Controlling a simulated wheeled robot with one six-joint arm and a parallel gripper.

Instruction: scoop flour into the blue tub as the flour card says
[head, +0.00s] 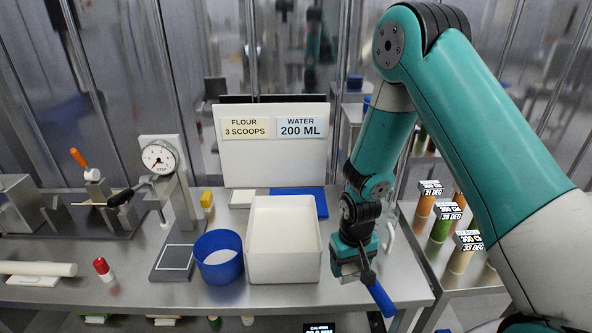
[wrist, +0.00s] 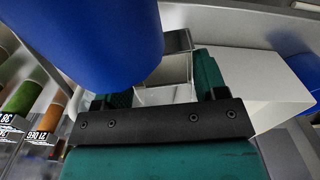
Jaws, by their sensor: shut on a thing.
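The flour card (head: 245,127) on the white board reads "FLOUR 3 SCOOPS". The blue tub (head: 206,276) stands left of the white flour bin (head: 283,268); a pale patch shows inside the tub, but I cannot tell if it is flour. The bin holds a white, level-looking mass. My gripper (head: 352,268) is right of the bin, shut on a scoop with a blue handle (head: 379,298) that points down to the right. The handle (wrist: 90,40) looms large in the wrist view. The scoop's bowl is mostly hidden, so its contents cannot be told.
The water card (head: 301,127) reads "200 ML". A scale plate (head: 173,262) lies left of the tub, below a dial gauge (head: 158,158). Jars (head: 443,222) stand at the right.

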